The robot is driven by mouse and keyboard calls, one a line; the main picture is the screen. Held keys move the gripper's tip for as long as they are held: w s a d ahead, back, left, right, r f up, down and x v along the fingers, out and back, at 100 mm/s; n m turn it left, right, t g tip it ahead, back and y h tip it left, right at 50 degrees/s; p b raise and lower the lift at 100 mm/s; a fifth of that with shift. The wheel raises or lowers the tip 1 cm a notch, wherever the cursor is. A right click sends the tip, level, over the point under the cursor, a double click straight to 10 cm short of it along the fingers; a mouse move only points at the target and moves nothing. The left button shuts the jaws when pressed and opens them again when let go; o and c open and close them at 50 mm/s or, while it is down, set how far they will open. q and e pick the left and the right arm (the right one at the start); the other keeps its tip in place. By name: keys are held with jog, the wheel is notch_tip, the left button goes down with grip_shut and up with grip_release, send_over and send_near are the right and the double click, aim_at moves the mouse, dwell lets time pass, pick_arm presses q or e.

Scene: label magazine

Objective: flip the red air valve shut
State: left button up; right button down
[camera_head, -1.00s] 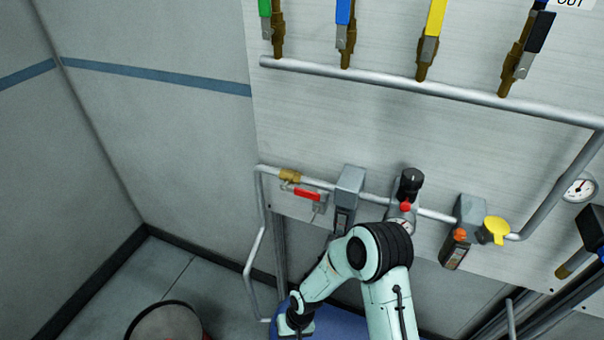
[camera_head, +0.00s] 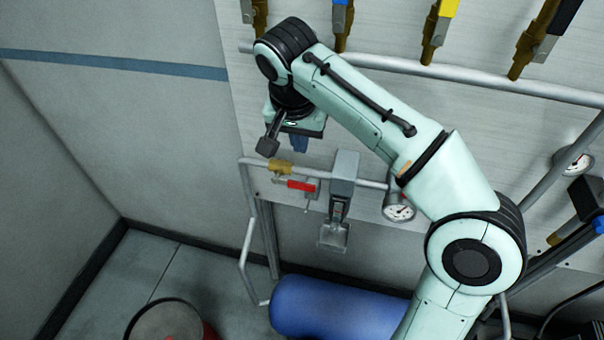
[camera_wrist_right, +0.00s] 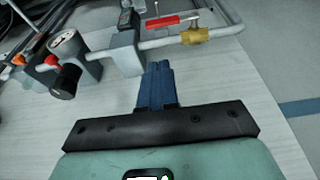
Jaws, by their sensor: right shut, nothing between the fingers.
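The red air valve handle (camera_head: 301,186) lies along the pipe, to the right of its brass body (camera_head: 281,167), on the lower left of the light panel. In the right wrist view the red handle (camera_wrist_right: 162,21) and the brass body (camera_wrist_right: 194,36) are at the top, beyond the fingers. My right gripper (camera_head: 299,146) is in front of the panel, above the valve and apart from it. Its blue fingers (camera_wrist_right: 157,80) are together and empty. My left gripper is not in view.
A grey filter unit (camera_head: 343,168) and a gauge (camera_head: 398,208) sit on the pipe right of the valve. A long pipe (camera_head: 460,75) crosses above. The wall at left is clear.

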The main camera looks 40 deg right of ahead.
jog(key=shift+f, duration=0.1)
jog(key=b, duration=0.3)
send_over(301, 186)
notch_tip(301, 186, down, 12)
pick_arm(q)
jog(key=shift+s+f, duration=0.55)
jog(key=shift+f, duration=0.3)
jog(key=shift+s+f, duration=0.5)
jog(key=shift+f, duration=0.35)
pick_arm(e)
jog(key=shift+s+d+f, duration=0.1)
jog(key=shift+s+f, duration=0.2)
jog(key=shift+f, duration=0.5)
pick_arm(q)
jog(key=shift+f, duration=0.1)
